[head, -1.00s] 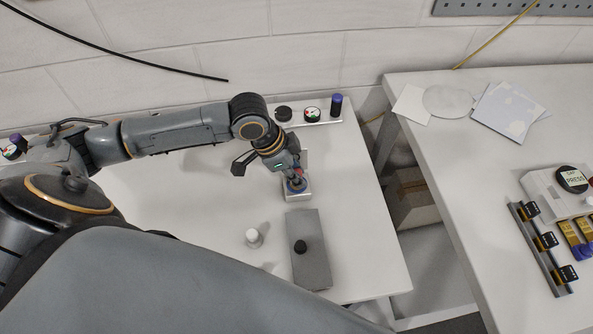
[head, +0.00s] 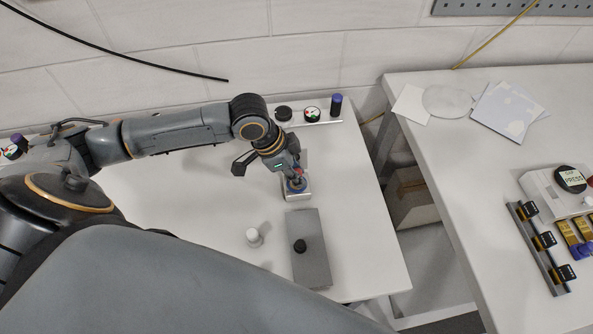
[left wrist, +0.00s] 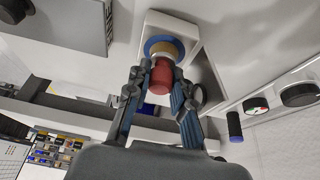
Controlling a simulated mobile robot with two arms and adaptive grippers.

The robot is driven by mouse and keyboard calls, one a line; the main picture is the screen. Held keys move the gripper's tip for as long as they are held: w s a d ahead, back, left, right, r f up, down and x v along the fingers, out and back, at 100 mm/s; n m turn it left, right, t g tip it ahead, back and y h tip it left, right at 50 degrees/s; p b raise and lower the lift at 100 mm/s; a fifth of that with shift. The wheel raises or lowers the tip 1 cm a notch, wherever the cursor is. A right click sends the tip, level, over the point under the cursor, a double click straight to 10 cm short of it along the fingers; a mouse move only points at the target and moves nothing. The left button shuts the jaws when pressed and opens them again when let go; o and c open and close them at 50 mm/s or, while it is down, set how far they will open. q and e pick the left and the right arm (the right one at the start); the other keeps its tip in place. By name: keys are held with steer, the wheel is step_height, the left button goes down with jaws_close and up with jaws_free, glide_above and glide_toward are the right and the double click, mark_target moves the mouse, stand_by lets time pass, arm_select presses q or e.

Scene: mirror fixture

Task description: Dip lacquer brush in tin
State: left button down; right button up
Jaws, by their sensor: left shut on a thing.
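My left gripper (head: 295,177) points down over a white block (head: 299,196) on the white table. Its fingers, closer in the left wrist view (left wrist: 160,76), are shut on a red cylindrical piece, seemingly the handle of the lacquer brush (left wrist: 161,80). Beyond the red piece, a round tin (left wrist: 152,46) with a blue rim and a tan inside sits on the white block. The red piece overlaps the tin's opening in that view. The bristles are hidden, so I cannot tell how deep they are. My right gripper is not in view.
A grey slab with a black knob (head: 311,262) and a small white-topped cylinder (head: 253,237) stand nearer me. A back strip holds a blue-capped cylinder (head: 336,105) and round dials. A gap separates this table from the right one, which holds sheets (head: 505,112) and a press panel.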

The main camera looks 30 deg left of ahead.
arm_select(q)
steer(key=shift+s+f+p, duration=0.1)
steer(key=shift+f+p, duration=0.05)
steer(key=shift+p, duration=0.15)
stand_by(0.7)
stand_by(0.5)
step_height(320, 180, up, 7)
steer(key=p, duration=0.8)
steer(key=shift+p, duration=0.35)
stand_by(0.4)
